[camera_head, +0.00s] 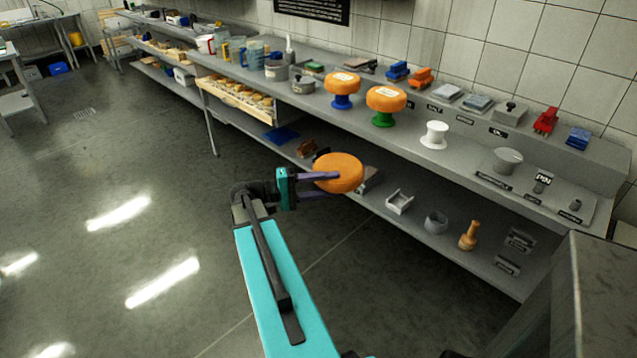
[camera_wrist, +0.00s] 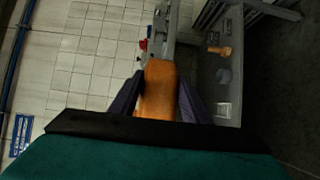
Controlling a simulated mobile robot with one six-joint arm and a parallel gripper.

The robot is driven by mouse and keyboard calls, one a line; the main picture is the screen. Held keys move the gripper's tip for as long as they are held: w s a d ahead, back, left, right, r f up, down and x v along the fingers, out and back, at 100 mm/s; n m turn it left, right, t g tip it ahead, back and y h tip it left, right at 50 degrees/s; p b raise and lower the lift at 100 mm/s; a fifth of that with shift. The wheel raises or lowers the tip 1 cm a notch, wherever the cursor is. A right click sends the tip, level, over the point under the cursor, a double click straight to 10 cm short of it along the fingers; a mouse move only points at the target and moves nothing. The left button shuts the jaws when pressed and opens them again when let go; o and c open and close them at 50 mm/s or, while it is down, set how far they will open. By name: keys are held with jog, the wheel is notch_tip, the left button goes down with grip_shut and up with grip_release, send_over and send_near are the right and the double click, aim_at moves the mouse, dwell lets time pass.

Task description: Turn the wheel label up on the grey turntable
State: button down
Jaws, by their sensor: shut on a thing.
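My gripper (camera_head: 322,180) has teal and purple parts and is shut on an orange cheese wheel (camera_head: 338,172). It holds the wheel in the air in front of the bench. The face turned up to the head camera is plain orange; no label shows on it, and the underside is hidden. In the wrist view the wheel (camera_wrist: 160,90) sits edge-on between the two purple fingers. A pale grey-white turntable (camera_head: 434,136), spool-shaped, stands empty on the bench, right of and beyond my gripper.
Blue (camera_head: 343,102) and green (camera_head: 383,119) turntables each bear an orange wheel with a white label on top. A grey bowl-like thing (camera_head: 508,160) stands on the bench (camera_head: 462,165) to the right. The lower shelf holds a wooden peg-shaped piece (camera_head: 469,236). Open floor lies left.

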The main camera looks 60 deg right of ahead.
jog(key=shift+s+d+r+y+p, duration=0.15)
jog(key=shift+r+y+p, duration=0.25)
jog(key=shift+p, duration=0.2)
dwell(0.3)
jog(key=shift+r+t+p, duration=0.15)
jog(key=shift+t+p, duration=0.25)
jog(key=shift+y, duration=0.3)
jog(key=shift+s+r+t+y+p, duration=0.1)
jog(key=shift+r+t+y+p, duration=0.2)
jog(key=shift+t+p, duration=0.35)
jog(key=shift+s+d+r+t+y+p, duration=0.15)
jog(key=shift+r+t+y+p, duration=0.3)
jog(key=shift+t+y+p, duration=0.9)
